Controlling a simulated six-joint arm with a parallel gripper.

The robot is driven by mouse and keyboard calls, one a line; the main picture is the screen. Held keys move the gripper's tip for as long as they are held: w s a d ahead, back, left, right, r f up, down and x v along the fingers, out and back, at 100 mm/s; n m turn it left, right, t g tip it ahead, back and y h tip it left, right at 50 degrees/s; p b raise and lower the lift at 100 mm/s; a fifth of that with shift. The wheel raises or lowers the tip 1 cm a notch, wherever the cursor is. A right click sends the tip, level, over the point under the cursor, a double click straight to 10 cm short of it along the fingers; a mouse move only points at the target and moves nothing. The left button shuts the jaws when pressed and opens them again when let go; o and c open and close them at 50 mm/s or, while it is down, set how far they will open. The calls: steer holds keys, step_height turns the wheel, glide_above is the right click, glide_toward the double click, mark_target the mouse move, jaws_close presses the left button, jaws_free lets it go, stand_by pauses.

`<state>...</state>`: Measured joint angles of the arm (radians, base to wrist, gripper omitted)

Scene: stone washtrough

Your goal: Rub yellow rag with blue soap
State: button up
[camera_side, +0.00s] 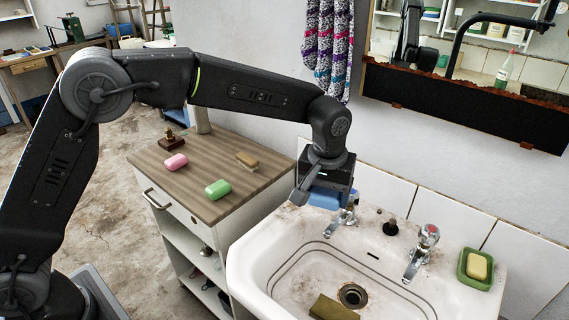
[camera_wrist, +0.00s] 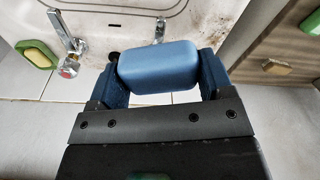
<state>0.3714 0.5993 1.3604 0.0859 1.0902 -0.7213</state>
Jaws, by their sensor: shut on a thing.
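A blue soap (camera_wrist: 158,66) is held between the two fingers of my gripper (camera_wrist: 161,72) in the wrist view. In the side view my gripper (camera_side: 320,193) is above the back left edge of the sink, near the left tap, and part of the blue soap (camera_side: 324,199) shows beneath it. An olive-yellow folded piece, seemingly the yellow rag (camera_side: 333,308), lies in the basin near the drain. It is cut off by the bottom of the picture. My gripper is up and behind it, apart from it.
The white sink (camera_side: 262,250) has a left tap (camera_side: 341,221) and a right tap (camera_side: 421,250). A green dish (camera_side: 476,284) with yellow soap stands on its right rim.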

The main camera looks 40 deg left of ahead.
steer(key=s+d+m, duration=0.3)
steer(key=s+d, duration=0.1)
steer(key=d, duration=0.5)
glide_above(336, 311)
step_height(336, 311, down, 16)
steer(key=shift+n, duration=0.3)
steer(key=shift+f, duration=2.9)
